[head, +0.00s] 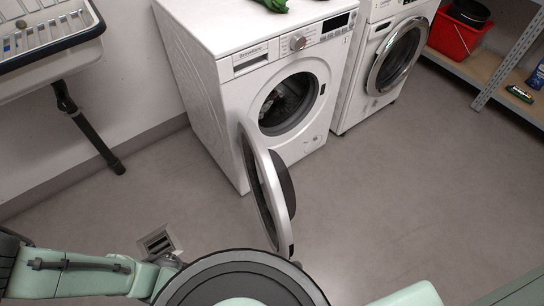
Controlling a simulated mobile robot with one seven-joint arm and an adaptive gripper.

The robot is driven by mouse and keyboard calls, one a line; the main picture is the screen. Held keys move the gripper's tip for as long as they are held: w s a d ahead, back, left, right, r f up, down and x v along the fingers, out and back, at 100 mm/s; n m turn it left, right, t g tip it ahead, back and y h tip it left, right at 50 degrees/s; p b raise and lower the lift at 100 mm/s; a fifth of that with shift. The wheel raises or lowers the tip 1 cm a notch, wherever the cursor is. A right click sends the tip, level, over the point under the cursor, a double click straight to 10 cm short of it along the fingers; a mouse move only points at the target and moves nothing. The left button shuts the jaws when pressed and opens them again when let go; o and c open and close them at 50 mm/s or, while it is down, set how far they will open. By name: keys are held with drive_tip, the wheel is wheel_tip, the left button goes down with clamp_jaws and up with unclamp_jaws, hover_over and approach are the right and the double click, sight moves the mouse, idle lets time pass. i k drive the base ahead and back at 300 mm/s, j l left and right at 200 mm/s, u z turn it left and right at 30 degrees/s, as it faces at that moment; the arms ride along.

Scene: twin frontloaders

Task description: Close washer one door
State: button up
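The left white washer (206,81) stands against the back wall with its front turned toward the lower right. Its round door (265,190) is hinged on the left side of the opening and stands wide open, swung out toward me. The door has a pale rim and a dark bulging inner side. The drum opening (288,104) is uncovered, and its inside is dark. My gripper is not in view; only pale green parts of my own body show along the bottom edge.
A second white machine (384,72) stands close to the right, its round door shut. A metal shelf (490,85) holds a red bucket (456,38). A sink (45,37) with a dark drain pipe (89,132) is at left. A floor drain (157,241) lies near my arm. The floor right of the door is clear.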

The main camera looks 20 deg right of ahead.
sight(271, 185)
drive_tip(key=z, duration=0.4)
drive_tip(key=k+j+z, duration=0.15)
drive_tip(key=k+z, duration=0.55)
drive_tip(key=k, duration=0.15)
